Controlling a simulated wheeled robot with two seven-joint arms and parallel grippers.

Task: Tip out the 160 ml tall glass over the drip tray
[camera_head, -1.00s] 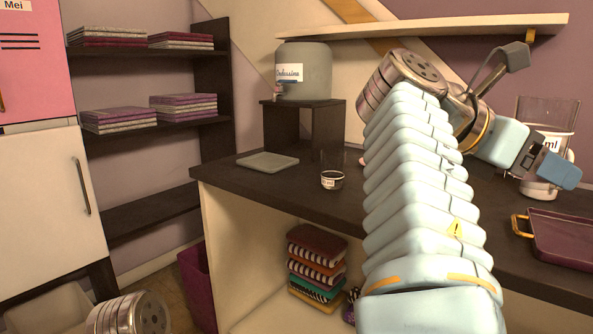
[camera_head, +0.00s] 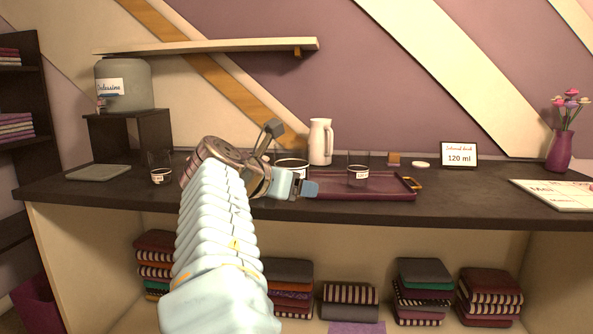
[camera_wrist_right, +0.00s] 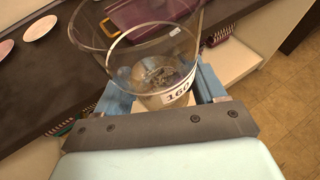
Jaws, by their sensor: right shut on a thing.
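The 160 ml tall glass is clear with a white label. In the right wrist view the glass (camera_wrist_right: 178,94) stands between the blue fingers of my right gripper (camera_wrist_right: 160,82), which is shut on it. Whether it holds liquid is unclear. In the head view my right gripper (camera_head: 304,188) is in front of the counter, with the labelled glass (camera_head: 292,162) partly hidden behind it, looking roughly upright. A flat grey-green tray (camera_head: 98,172), perhaps the drip tray, lies at the counter's left end, well left of the glass. My left gripper is out of view.
A dispenser (camera_head: 124,84) sits on a dark stand (camera_head: 155,135). A small glass (camera_head: 160,170) stands right of the flat tray. A burgundy tray (camera_head: 385,192), another glass (camera_head: 358,170), a white jug (camera_head: 320,142) and a 120 ml sign (camera_head: 459,155) are farther right.

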